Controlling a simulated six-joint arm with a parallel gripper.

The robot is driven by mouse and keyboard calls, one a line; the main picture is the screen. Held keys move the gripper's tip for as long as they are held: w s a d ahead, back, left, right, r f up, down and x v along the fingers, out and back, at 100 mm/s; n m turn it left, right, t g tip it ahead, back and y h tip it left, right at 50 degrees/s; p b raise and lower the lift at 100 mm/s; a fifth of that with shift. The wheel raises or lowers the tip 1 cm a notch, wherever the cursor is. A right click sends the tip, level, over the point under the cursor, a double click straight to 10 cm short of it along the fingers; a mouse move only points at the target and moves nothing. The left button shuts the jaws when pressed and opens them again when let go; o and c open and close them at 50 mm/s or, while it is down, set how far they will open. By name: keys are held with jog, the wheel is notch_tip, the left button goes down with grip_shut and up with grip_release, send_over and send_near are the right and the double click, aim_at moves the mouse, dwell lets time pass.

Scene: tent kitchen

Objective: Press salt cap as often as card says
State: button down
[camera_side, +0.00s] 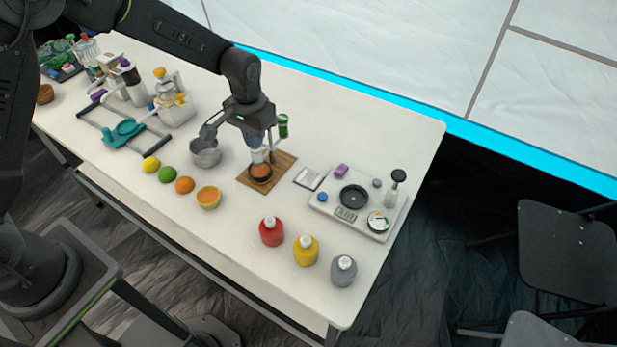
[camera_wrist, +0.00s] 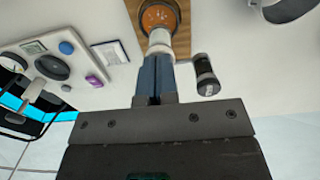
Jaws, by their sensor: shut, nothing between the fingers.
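My gripper (camera_side: 260,156) is shut with nothing between its blue fingers. It points down over a wooden board (camera_side: 284,163). A green-topped shaker (camera_side: 283,125) stands behind the board. No salt label is readable, so I cannot tell which thing is the salt.
A pale tray with a scale (camera_side: 353,197) and small items stands at the right. A grey pot (camera_side: 205,153) is left of the board. Fruit and an orange bowl (camera_side: 208,197) sit front left.

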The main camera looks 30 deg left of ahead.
dwell(0.3)
jog(key=shift+r, duration=0.75)
jog(key=shift+r, duration=3)
